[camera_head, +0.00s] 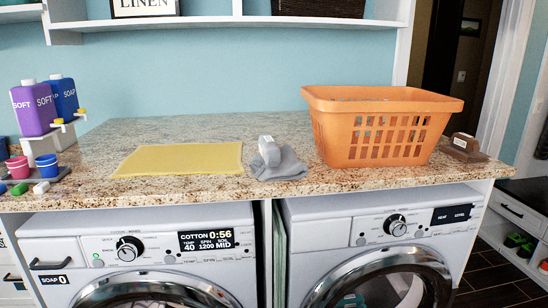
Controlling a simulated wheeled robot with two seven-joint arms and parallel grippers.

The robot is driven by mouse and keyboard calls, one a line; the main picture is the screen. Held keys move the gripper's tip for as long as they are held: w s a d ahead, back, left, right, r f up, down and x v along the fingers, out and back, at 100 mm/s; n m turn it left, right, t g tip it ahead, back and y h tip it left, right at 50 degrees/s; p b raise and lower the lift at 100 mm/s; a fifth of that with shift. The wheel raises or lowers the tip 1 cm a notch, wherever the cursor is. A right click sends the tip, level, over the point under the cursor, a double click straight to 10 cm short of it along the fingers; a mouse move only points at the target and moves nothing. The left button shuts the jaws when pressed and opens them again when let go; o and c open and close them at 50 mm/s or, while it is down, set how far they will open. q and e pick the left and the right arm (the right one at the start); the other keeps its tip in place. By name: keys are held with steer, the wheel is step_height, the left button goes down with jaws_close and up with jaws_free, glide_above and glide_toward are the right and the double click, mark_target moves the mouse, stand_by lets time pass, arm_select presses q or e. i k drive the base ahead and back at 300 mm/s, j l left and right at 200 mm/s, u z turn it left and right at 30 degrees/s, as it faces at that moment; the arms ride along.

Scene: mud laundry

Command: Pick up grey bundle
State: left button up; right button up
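A grey bundle of cloth (286,166) lies near the front edge of the speckled stone counter (160,132). It sits between a yellow mat and an orange basket. A small light grey object (268,149) rests on or against the bundle's upper left; I cannot tell if it is part of it. Neither of my grippers shows in the head view.
A yellow mat (180,159) lies left of the bundle. An orange basket (381,126) stands close on its right. Purple (33,109) and blue (64,97) bottles stand at the left, with small cups. A brown object (464,144) is at the right end. Two washing machines are below.

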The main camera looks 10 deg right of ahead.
mark_target(274, 163)
steer(key=l+u, duration=0.2)
steer(key=u, duration=0.15)
steer(key=i+l+u, duration=0.1)
steer(key=l+u, duration=0.15)
steer(key=u, duration=0.15)
steer(key=l+u, duration=0.45)
steer(key=l, duration=1.7)
steer(key=k+l, duration=0.1)
steer(key=l, duration=0.45)
